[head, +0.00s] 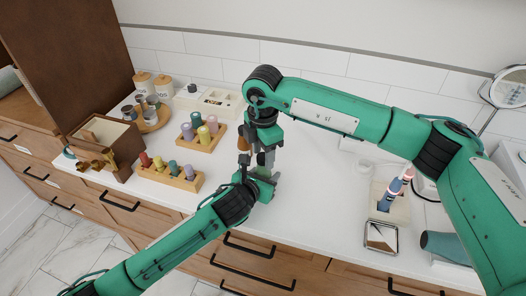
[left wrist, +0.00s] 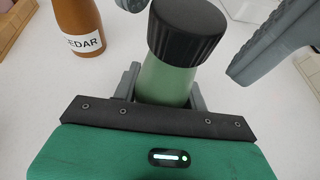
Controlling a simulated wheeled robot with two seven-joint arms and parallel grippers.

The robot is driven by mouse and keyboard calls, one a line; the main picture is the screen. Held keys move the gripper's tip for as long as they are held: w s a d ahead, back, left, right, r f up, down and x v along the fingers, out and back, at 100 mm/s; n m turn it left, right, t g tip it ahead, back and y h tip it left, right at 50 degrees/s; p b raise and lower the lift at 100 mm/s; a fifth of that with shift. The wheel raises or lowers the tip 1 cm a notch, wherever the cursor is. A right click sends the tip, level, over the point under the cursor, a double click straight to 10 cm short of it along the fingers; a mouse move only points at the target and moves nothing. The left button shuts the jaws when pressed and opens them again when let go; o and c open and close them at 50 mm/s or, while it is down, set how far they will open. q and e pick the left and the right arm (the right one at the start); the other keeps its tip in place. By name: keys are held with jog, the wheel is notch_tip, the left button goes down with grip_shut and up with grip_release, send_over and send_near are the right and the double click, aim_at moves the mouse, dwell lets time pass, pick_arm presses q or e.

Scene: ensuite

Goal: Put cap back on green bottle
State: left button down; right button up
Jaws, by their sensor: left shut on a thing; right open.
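In the left wrist view the green bottle (left wrist: 165,82) stands between the fingers of my left gripper (left wrist: 163,88), which is shut on it. A black ribbed cap (left wrist: 187,32) sits on the bottle's mouth; I cannot tell how tightly it is seated. The fingers of my right gripper (left wrist: 205,28) are spread apart on either side of the cap, open and apart from it. In the head view my left gripper (head: 264,174) is just below my right gripper (head: 258,154) over the counter, and the grippers mostly hide the bottle and cap.
A brown bottle (left wrist: 80,25) with a partly readable label, "EDAR", stands close to the left. Wooden racks (head: 172,179) of coloured bottles, a wooden box (head: 104,135) and a round tray (head: 155,121) are further left. A holder (head: 390,205) stands right; the counter between is clear.

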jog(key=shift+r, duration=2.25)
jog(key=shift+c, duration=0.3)
